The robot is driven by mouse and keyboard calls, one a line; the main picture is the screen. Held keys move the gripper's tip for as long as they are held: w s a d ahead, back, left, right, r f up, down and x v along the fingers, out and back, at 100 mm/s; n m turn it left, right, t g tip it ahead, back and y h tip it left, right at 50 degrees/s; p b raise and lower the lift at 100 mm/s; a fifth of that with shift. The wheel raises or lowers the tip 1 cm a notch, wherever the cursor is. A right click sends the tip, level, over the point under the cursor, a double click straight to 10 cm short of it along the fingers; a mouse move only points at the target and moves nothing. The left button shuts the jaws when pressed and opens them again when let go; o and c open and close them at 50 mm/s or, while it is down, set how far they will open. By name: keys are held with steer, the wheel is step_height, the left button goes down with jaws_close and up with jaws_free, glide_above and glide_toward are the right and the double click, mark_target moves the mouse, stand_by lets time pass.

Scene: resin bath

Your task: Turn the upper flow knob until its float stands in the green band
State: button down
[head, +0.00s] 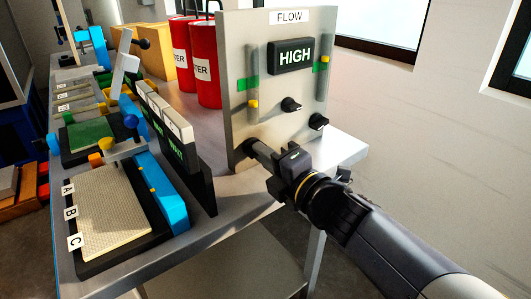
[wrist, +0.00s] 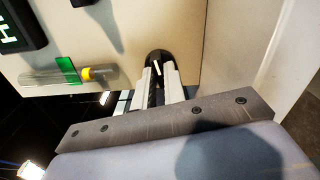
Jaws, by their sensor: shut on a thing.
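The flow panel (head: 238,40) has a left tube (head: 252,65) with a green band (head: 243,84) and a yellow float (head: 252,104) below it. The wrist view shows this float (wrist: 100,73) just outside the band (wrist: 67,70). The right tube's float (head: 325,59) is at the upper part of its band (head: 317,68). A middle knob (head: 291,105) and a right knob (head: 318,121) are free. My gripper (head: 256,150) is shut on the black knob (wrist: 158,57) below the left tube; its fingers partly hide it. A display (head: 291,55) reads HIGH.
Red canisters (head: 205,60) stand behind the panel, to its left. A dark rack of labelled plates (head: 165,125) and a blue-framed tray (head: 105,215) stand left of my gripper. The bench's bare strip (head: 228,215) lies in front of the panel.

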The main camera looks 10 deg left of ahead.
steer(key=m+p, duration=0.1)
steer(key=m, duration=0.2)
steer(key=shift+r+p, duration=0.1)
steer(key=shift+p, duration=0.3)
steer(key=m+p, duration=0.2)
steer(key=m, duration=0.3)
steer(key=m+p, duration=0.2)
steer(key=m, duration=0.2)
steer(key=shift+m+p, duration=0.75)
steer(key=shift+m, duration=0.95)
steer(key=shift+f+m, duration=0.2)
steer(key=shift+m, duration=0.1)
steer(key=c, duration=1.5)
jaws_free()
